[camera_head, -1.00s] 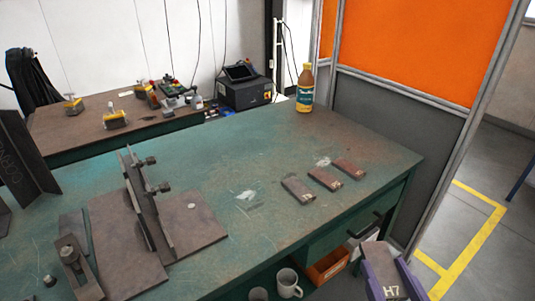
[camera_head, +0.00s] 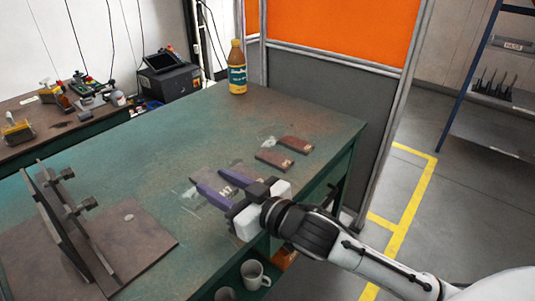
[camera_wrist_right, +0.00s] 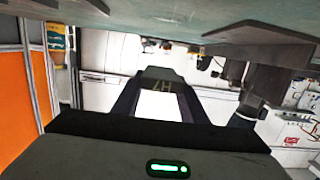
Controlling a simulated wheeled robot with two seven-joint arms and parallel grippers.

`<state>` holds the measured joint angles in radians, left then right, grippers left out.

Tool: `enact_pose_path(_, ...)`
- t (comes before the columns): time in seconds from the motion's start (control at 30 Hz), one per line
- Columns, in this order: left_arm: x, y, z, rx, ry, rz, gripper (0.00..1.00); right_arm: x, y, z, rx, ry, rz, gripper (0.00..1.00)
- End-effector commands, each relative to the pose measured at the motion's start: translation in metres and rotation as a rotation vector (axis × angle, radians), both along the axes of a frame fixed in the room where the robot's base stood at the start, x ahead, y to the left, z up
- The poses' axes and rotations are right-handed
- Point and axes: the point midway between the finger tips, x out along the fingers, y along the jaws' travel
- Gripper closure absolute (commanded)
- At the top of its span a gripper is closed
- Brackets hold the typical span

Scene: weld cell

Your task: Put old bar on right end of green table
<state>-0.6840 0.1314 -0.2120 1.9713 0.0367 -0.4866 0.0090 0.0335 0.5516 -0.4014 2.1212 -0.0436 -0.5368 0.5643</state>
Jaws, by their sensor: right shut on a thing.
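The held bar (camera_head: 212,181) is a flat dark grey plate marked H7. My right gripper (camera_head: 208,176), with purple fingers, is shut on it over the near right part of the green table (camera_head: 150,150). The bar also shows between the fingers in the right wrist view (camera_wrist_right: 160,77), where it looks apart from the table. Two reddish-brown bars lie just right of the gripper: a nearer one (camera_head: 273,160) and a farther one (camera_head: 294,145). The spot where a third bar lay is covered by my gripper. My left gripper is out of view.
A yellow-labelled bottle (camera_head: 237,70) stands at the table's back corner. A fixture with upright plates (camera_head: 62,215) stands on the left. Mugs (camera_head: 254,275) sit below the front edge. A grey and orange partition (camera_head: 325,100) borders the far right side. The right end beyond the bars is clear.

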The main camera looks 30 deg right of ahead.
Motion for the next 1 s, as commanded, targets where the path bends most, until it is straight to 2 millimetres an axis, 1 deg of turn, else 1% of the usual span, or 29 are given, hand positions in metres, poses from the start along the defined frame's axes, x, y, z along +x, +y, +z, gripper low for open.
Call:
enact_pose_path(0.03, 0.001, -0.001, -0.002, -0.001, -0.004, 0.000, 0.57, 0.010, -0.003, 0.005, -0.002, -0.012, 0.007, 1.00)
enact_pose_path(0.1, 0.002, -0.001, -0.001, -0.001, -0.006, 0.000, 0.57, 0.018, -0.005, 0.007, 0.001, -0.012, 0.013, 1.00)
enact_pose_path(0.17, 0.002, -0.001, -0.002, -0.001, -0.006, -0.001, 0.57, 0.022, -0.007, 0.006, 0.003, -0.010, 0.015, 1.00)
enact_pose_path(0.27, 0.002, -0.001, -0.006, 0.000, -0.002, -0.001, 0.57, 0.025, -0.008, -0.008, 0.004, -0.004, 0.017, 1.00)
enact_pose_path(0.4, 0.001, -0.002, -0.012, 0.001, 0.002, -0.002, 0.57, 0.025, -0.008, -0.034, 0.005, -0.004, 0.017, 1.00)
enact_pose_path(0.5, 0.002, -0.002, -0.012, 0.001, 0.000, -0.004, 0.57, 0.024, -0.007, -0.047, 0.006, -0.005, 0.018, 1.00)
enact_pose_path(0.73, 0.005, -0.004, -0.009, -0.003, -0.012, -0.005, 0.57, 0.025, -0.007, -0.061, 0.006, -0.007, 0.018, 1.00)
enact_pose_path(0.9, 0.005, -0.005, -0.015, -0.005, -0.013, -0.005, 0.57, 0.024, -0.007, -0.086, 0.005, -0.004, 0.017, 1.00)
enact_pose_path(1.0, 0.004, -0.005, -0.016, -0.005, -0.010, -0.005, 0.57, 0.024, -0.007, -0.091, 0.005, -0.009, 0.018, 1.00)
